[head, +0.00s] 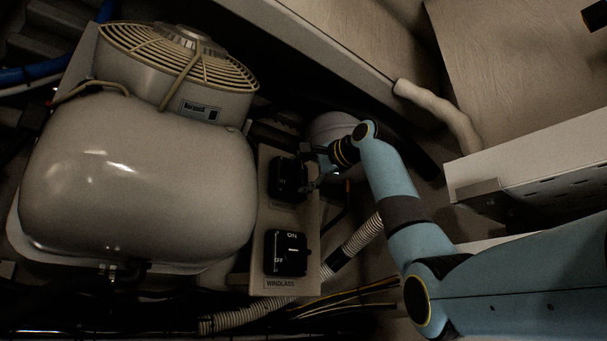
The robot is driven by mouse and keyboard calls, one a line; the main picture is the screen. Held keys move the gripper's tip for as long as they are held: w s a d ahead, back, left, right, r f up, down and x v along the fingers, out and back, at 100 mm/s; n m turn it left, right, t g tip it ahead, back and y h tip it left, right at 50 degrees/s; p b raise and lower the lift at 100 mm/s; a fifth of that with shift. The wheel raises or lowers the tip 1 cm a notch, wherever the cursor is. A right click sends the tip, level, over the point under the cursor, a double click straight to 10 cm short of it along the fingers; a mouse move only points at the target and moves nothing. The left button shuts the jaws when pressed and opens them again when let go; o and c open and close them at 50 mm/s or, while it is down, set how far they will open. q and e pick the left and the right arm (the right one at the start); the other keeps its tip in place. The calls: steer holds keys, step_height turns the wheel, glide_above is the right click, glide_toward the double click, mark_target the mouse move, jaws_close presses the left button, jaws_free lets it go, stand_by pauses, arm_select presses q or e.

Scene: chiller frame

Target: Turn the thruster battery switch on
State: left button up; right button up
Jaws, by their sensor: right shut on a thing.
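Two black battery switches sit on a pale upright panel (259,220) in the middle of the view. The lower one, the windlass switch (286,252), shows ON and OFF marks and a WINDLASS label below it. The upper one, the thruster battery switch (283,178), has a label too dark to read. My right gripper (312,184) reaches in from the right and is shut on the upper switch's knob. The gripper and shadow hide much of that knob, so its setting cannot be told. My left gripper is not in view.
A large rounded grey housing (135,180) with a fan grille (180,50) stands close left of the panel. Ribbed hoses (362,235) and yellow cables (345,293) run below and right. A pale wall edge (530,150) lies at the right.

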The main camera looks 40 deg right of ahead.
steer(key=shift+f+m, duration=0.2)
steer(key=shift+m, duration=0.6)
steer(key=o, duration=1.2)
steer(key=shift+d+r, duration=0.1)
steer(key=s, duration=0.7)
steer(key=shift+s+d, duration=0.25)
